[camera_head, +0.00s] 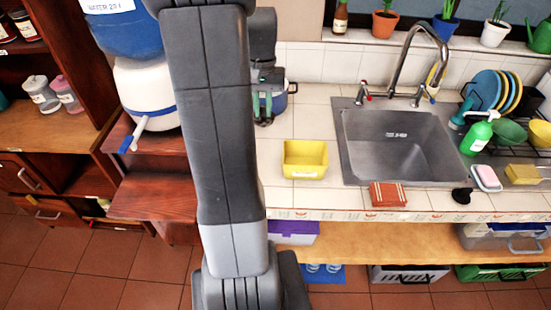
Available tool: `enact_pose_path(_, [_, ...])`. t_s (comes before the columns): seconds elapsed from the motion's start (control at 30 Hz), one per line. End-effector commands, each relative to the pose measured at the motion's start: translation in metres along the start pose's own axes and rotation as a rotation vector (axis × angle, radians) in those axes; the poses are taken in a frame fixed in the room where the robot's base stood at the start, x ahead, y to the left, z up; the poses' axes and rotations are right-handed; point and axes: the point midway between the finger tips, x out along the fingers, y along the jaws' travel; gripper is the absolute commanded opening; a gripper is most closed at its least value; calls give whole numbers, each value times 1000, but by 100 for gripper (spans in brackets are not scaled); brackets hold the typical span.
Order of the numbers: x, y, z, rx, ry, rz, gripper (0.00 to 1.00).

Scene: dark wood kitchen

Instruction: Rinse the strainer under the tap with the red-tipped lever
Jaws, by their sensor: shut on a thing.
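My gripper (262,106) is at the back of the counter, left of the sink, partly behind my arm. It is shut on the near edge of a grey vessel with a blue rim (282,104), which looks upright. My gripper and arm hide part of it, and I cannot tell if it is the strainer. The steel sink (347,150) is to its right and looks empty. A curved chrome tap (397,60) rises behind the sink. The red-tipped lever (367,96) is left of the tap's base, and the blue-tipped lever (431,97) is right of it.
A yellow tub (304,160) stands left of the sink. A green bottle (479,132) and a dish rack with plates (487,88) are to the right. Tiles behind the yellow tub are clear.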

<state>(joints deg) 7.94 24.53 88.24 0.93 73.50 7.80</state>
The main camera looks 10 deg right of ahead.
Motion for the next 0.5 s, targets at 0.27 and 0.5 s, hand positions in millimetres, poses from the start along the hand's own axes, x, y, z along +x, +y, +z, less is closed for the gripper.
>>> enact_pose_path(0.27, [47,0,-5,0,1,0,0])
enact_pose_path(0.5, [61,0,-7,0,-2,0,0])
